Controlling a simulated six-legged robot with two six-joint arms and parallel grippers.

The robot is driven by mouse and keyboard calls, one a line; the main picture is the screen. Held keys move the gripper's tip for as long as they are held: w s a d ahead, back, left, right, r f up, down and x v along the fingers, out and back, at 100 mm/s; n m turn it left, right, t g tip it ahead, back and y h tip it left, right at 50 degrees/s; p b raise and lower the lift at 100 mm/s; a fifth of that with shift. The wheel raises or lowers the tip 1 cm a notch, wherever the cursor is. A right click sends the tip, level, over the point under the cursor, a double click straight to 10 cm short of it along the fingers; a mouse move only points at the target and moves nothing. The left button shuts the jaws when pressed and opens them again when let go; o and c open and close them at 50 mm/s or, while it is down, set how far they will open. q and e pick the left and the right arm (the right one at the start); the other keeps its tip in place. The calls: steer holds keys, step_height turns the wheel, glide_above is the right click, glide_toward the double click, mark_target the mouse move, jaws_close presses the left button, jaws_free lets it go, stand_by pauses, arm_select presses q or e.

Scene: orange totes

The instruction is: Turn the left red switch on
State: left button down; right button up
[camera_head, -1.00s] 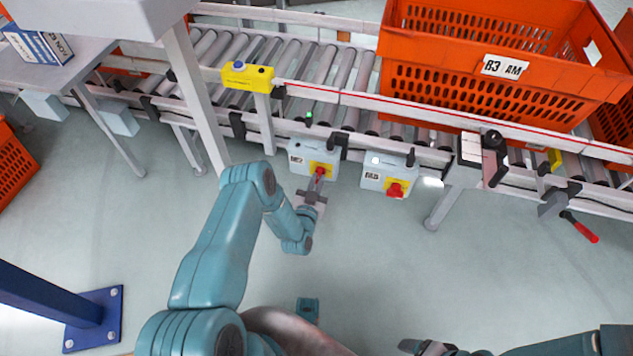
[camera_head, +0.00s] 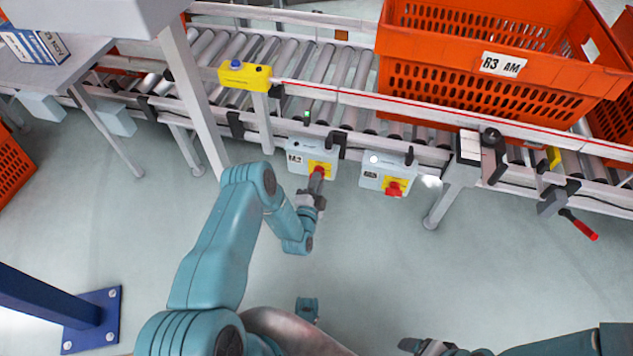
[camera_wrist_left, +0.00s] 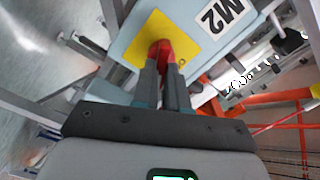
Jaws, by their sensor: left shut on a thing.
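The left red switch (camera_head: 319,170) sits on a yellow plate on a grey box (camera_head: 299,161) under the conveyor edge. My left gripper (camera_head: 317,182) is at this switch, its fingers shut on the red knob. In the left wrist view the red knob (camera_wrist_left: 161,51) shows between the fingertips of the left gripper (camera_wrist_left: 161,72), in front of the yellow plate and an "M2" label (camera_wrist_left: 221,16). The fingers partly cover the knob. A second red switch (camera_head: 394,188) is on a similar box to the right. My right gripper (camera_head: 432,347) is at the bottom edge, only partly visible.
The roller conveyor (camera_head: 345,75) runs across behind the boxes. An orange tote (camera_head: 450,85) stands on it at the right. A yellow button box (camera_head: 245,75) is on a post at the left. A red-handled lever (camera_head: 583,228) sticks out at the right. Floor in front is clear.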

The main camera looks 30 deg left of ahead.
arm_select(q)
steer(key=m, duration=0.5)
steer(key=shift+f+m, duration=0.2)
steer(key=shift+m, duration=0.1)
stand_by(0.5)
steer(key=c, duration=1.2)
jaws_free()
steer(key=shift+o, duration=0.2)
steer(key=p+v, duration=0.7)
steer(key=v, duration=0.9)
steer(key=shift+s+d, duration=0.15)
steer(key=shift+s, duration=0.05)
